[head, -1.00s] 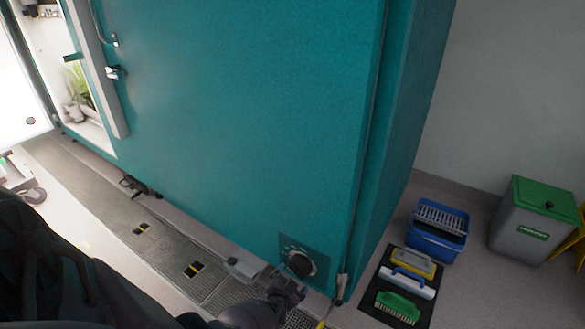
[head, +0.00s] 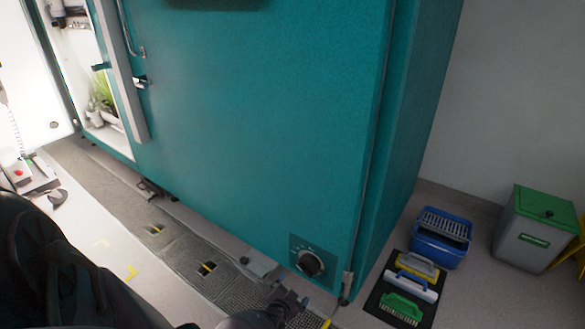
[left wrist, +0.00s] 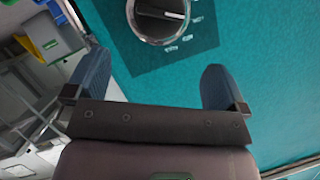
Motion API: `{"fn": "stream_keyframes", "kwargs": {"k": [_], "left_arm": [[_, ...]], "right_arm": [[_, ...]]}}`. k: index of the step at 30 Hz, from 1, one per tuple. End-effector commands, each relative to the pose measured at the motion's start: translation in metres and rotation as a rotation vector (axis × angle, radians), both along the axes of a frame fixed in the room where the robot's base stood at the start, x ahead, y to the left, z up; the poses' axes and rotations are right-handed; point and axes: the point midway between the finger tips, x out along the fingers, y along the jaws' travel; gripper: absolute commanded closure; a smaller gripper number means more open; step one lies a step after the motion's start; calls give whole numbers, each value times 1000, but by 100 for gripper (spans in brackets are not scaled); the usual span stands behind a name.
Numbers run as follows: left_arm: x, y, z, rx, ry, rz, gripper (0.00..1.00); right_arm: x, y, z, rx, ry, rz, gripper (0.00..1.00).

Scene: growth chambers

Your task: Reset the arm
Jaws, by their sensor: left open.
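My left gripper (head: 296,302) is low in front of the teal chamber, just below and left of a black rotary knob (head: 310,263) on its lower right corner. In the left wrist view my left gripper (left wrist: 150,88) has its two blue-grey fingers wide apart with nothing between them. The knob (left wrist: 160,14) shows there beyond the fingertips, apart from them, with its pointer and printed marks partly cut by the top edge. My right gripper is not in view.
The teal chamber (head: 250,130) fills the middle. An open bay with a plant (head: 102,92) is at left. A blue bucket (head: 442,236), brushes on a black mat (head: 375,312) and a grey bin (head: 528,235) stand at right. Floor grating (head: 190,262) runs along the chamber's base.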

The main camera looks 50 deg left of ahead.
Motion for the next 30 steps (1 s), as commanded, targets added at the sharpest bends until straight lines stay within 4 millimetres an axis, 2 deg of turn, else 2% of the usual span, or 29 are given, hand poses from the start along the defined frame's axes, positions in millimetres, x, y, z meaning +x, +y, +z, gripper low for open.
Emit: {"fn": "stream_keyframes", "kwargs": {"k": [16, 19, 23, 25, 30], "left_arm": [[0, 0, 0, 0, 0, -1, 0], [-2, 1, 5, -2, -2, -6, 0], [-10, 1, 26, -11, -10, -36, 0], [-17, 1, 43, -22, -15, -59, 0], [-45, -8, 84, -57, -12, -122, 0]], "right_arm": [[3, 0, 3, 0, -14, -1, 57], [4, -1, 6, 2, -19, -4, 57], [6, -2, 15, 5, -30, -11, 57], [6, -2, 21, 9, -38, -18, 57], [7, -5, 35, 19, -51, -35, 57]]}}
